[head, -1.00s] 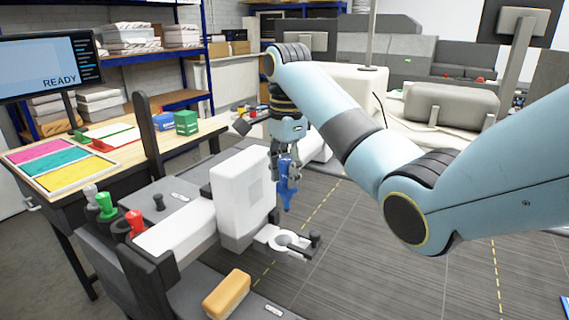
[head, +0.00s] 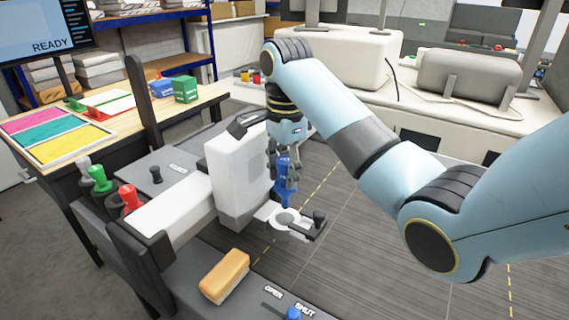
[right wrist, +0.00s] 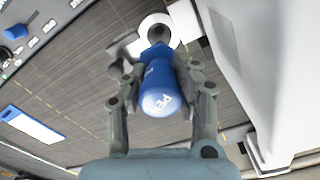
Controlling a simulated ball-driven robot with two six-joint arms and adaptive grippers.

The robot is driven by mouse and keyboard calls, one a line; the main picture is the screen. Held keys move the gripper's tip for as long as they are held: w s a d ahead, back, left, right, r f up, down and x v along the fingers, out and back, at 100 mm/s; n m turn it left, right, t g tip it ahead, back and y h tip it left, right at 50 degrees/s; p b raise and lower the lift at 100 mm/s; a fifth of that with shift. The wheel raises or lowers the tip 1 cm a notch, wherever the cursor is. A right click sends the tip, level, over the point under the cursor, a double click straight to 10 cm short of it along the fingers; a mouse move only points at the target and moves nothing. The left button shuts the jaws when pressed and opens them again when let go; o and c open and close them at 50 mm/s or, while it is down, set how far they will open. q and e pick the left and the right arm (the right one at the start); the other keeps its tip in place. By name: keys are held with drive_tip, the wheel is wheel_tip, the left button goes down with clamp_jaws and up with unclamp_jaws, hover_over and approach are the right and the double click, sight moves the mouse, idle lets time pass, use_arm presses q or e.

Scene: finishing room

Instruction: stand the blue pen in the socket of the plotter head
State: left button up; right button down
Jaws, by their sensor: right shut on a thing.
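My right gripper (head: 284,172) is shut on the blue pen (head: 286,190) and holds it upright, tip down. The pen's tip is just above the ring-shaped socket (head: 274,212) that juts from the white plotter head (head: 235,178). I cannot tell whether the tip has entered the ring. In the right wrist view the pen (right wrist: 161,90) lies between the fingers (right wrist: 160,82), and its lower end overlaps the pale ring (right wrist: 152,20), part of which it hides. My left gripper is not in view.
A black knob (head: 318,217) stands beside the ring. A rack holds grey, green (head: 99,178) and red (head: 130,198) pens. An orange block (head: 225,275) lies in front. A blue knob (head: 293,314) sits by the OPEN and SHUT labels. The plotter head's white body is close beside my gripper.

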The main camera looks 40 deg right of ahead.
sight(285, 189)
drive_tip(key=shift+a+r, duration=0.1)
drive_tip(key=shift+a, duration=0.05)
drive_tip(key=shift+f, duration=0.65)
drive_tip(key=shift+f+b, duration=0.4)
drive_tip(key=shift+f, duration=0.45)
drive_tip(key=shift+f, duration=0.2)
drive_tip(key=shift+f, duration=0.45)
